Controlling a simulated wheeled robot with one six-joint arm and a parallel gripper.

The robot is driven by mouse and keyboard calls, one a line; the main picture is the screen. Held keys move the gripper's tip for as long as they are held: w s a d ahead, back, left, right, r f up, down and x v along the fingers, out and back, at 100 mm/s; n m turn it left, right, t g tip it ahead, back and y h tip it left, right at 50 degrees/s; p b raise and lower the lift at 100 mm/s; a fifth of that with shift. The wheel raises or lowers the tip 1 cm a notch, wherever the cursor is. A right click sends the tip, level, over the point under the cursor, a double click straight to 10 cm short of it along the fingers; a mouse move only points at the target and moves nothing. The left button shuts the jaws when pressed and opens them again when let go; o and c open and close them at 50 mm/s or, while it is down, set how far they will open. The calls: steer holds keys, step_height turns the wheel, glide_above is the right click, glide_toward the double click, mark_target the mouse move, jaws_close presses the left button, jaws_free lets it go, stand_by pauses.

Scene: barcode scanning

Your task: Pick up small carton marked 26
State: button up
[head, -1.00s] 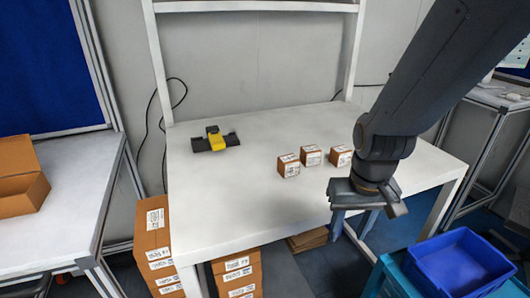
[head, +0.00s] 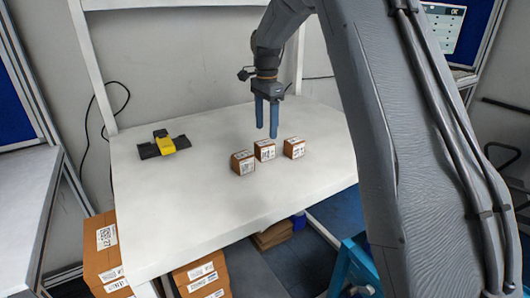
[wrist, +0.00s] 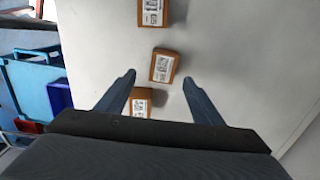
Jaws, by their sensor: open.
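Three small brown cartons with white labels stand in a loose row on the white table: a left one (head: 243,163), a middle one (head: 264,150) and a right one (head: 294,148). I cannot read which is marked 26. My gripper (head: 266,132) points down, open and empty, above the middle carton. In the wrist view the middle carton (wrist: 165,67) lies between and slightly beyond the fingertips. Another carton (wrist: 152,12) is at the top edge, and a third (wrist: 140,102) is partly hidden by my gripper.
A yellow and black device (head: 166,145) lies at the table's left. The white table (head: 190,205) is bare in front. Larger labelled boxes (head: 103,250) stand below its left front. A blue bin (wrist: 58,96) shows at the left of the wrist view.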

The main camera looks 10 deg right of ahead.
mark_target(265, 143)
steer(key=shift+w+f, duration=0.25)
steer(key=shift+f, duration=0.25)
steer(key=shift+a+f+p, duration=0.15)
steer(key=shift+f+p, duration=0.7)
steer(key=shift+f, duration=0.85)
steer(key=shift+a+f+p, duration=0.1)
steer(key=shift+f+p, duration=0.75)
steer(key=shift+f, duration=0.8)
steer(key=c, duration=1.3)
